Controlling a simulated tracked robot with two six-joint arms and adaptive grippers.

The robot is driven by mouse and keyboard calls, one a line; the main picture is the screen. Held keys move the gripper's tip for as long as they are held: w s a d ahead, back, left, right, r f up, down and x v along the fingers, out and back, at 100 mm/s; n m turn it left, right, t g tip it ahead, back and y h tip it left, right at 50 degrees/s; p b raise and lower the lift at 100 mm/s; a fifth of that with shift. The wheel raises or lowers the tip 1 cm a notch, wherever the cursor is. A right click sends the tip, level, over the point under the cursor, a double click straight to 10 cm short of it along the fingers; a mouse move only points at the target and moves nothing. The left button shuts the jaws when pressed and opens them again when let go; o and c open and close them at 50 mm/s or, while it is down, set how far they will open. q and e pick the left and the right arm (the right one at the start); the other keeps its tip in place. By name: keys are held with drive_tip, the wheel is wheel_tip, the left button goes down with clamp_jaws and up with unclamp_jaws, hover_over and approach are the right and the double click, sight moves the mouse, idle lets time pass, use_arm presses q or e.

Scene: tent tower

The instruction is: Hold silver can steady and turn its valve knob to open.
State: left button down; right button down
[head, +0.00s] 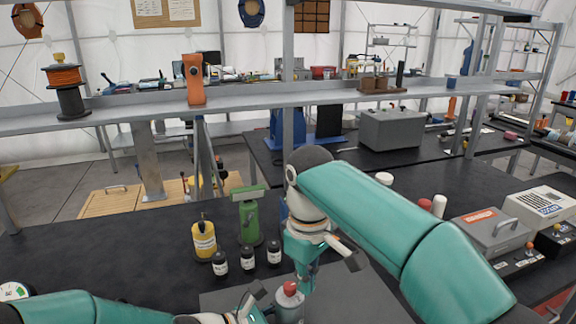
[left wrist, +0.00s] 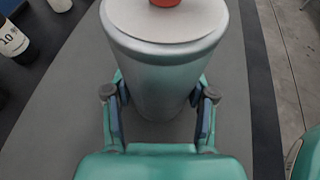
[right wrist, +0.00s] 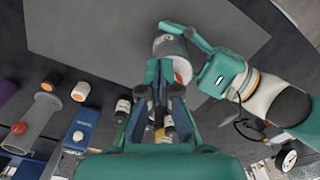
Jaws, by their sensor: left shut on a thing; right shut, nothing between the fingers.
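The silver can (head: 289,310) stands on a grey mat (head: 350,300) near the front of the table. Its red valve knob (head: 290,288) is on top and also shows at the top edge of the left wrist view (left wrist: 165,3). My left gripper (left wrist: 160,100) is shut on the can, one finger on each side of its body. My right gripper (head: 306,275) is shut and empty, pointing down close beside the knob. In the right wrist view its fingertips (right wrist: 164,72) partly cover the can (right wrist: 170,48); I cannot tell whether they touch the knob.
A yellow can (head: 204,240), a green cylinder (head: 249,222) and several small dark bottles (head: 247,257) stand behind the silver can. Grey equipment boxes (head: 490,232) stand at the right. A metal shelf (head: 260,97) crosses above the back. The mat right of the can is bare.

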drive_tip(key=shift+r, duration=2.75)
drive_tip(key=shift+s+a+f, duration=0.25)
drive_tip(key=shift+a+f, duration=0.05)
drive_tip(key=shift+f, duration=0.7)
drive_tip(key=shift+s+a+f, duration=0.2)
drive_tip(key=shift+a+f, duration=0.15)
drive_tip(key=shift+f, duration=0.65)
drive_tip(key=shift+s+a+f, duration=0.25)
drive_tip(key=shift+a+f, duration=0.05)
drive_tip(key=shift+f, duration=0.7)
drive_tip(key=shift+w, duration=0.1)
drive_tip(key=shift+w+d, duration=0.2)
drive_tip(key=shift+w, duration=0.05)
drive_tip(key=shift+w+d, duration=0.2)
drive_tip(key=shift+w, duration=0.05)
drive_tip(key=shift+w+d, duration=0.1)
drive_tip(key=shift+w, duration=0.1)
drive_tip(key=shift+d, duration=0.1)
